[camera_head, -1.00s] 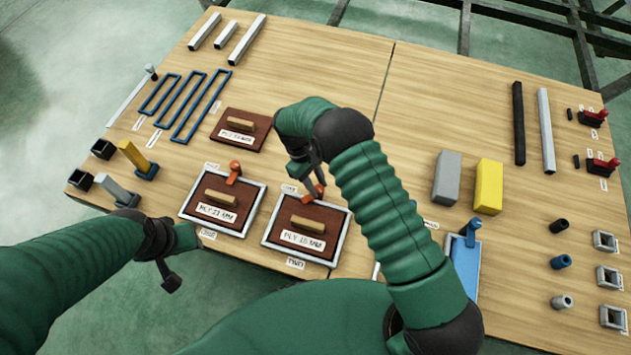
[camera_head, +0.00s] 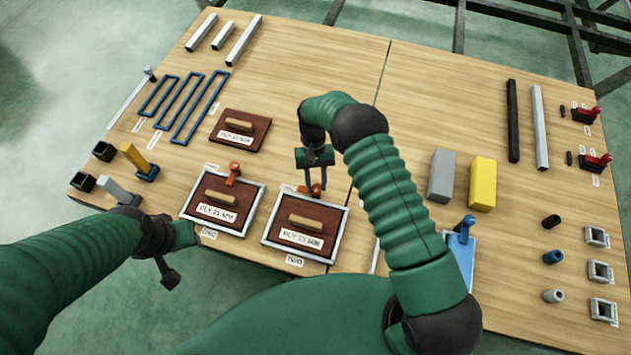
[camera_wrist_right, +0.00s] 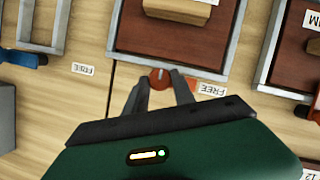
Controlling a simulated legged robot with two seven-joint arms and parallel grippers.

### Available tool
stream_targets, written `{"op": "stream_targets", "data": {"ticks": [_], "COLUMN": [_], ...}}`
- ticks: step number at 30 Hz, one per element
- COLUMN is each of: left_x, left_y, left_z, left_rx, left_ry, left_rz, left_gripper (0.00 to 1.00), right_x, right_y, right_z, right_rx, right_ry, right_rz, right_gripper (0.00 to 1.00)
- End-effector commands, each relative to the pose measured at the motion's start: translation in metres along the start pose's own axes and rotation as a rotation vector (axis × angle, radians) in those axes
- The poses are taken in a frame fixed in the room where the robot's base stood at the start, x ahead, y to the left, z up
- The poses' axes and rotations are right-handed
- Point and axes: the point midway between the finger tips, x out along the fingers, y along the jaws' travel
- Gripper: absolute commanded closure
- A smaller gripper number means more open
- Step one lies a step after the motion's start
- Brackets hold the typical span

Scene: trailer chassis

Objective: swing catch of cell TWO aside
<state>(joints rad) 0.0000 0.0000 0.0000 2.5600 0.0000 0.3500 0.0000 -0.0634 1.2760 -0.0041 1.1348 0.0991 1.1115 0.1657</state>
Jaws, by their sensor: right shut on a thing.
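Cell TWO is a grey-framed cell (camera_head: 337,234) holding a brown board (camera_head: 322,243) with a wooden handle (camera_head: 306,222); its TWO label (camera_head: 294,260) lies at the near edge. Its orange-red catch (camera_head: 317,190) is at the far edge of the frame. My right gripper (camera_head: 316,188) points down there, shut on the catch.
Cell ONE (camera_head: 240,222) stands close on the left, with its own orange catch (camera_head: 233,172). A loose brown board (camera_head: 240,131) lies behind it. A grey block (camera_head: 441,177) and a yellow block (camera_head: 482,184) stand to the right. The table's back middle is clear.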

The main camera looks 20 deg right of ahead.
Motion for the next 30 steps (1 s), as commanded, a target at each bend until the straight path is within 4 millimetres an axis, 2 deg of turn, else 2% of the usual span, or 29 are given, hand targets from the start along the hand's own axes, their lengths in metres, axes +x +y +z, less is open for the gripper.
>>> {"op": "stream_targets", "data": {"ticks": [1,19,20,21,24,30], "left_x": [-0.0009,-0.0016,-0.0016,-0.0016,-0.0016,-0.0018], "left_y": [0.0,0.0,0.0,0.0,0.0,0.0], "left_z": [-0.0002,-0.0004,-0.0004,-0.0004,-0.0004,-0.0004], "left_rx": [0.0,0.0,0.0,0.0,0.0,0.0], "left_ry": [0.0,0.0,0.0,0.0,0.0,0.0], "left_rz": [0.0,0.0,0.0,0.0,0.0,0.0], "left_gripper": [0.64,0.64,0.64,0.64,0.64,0.64], "right_x": [0.0047,0.0056,0.0056,0.0057,0.0043,0.0025], "right_y": [0.0036,0.0018,0.0017,0.0016,0.0011,0.0002], "right_z": [0.0052,0.0051,0.0052,0.0052,0.004,0.0024], "right_rx": [0.015,0.049,0.049,0.049,0.048,0.048], "right_ry": [-0.02,-0.02,-0.02,-0.02,-0.015,-0.009], "right_rz": [0.002,-0.015,-0.015,-0.015,-0.016,-0.018], "right_gripper": [1.0,1.0,0.67,0.62,0.49,0.49]}}
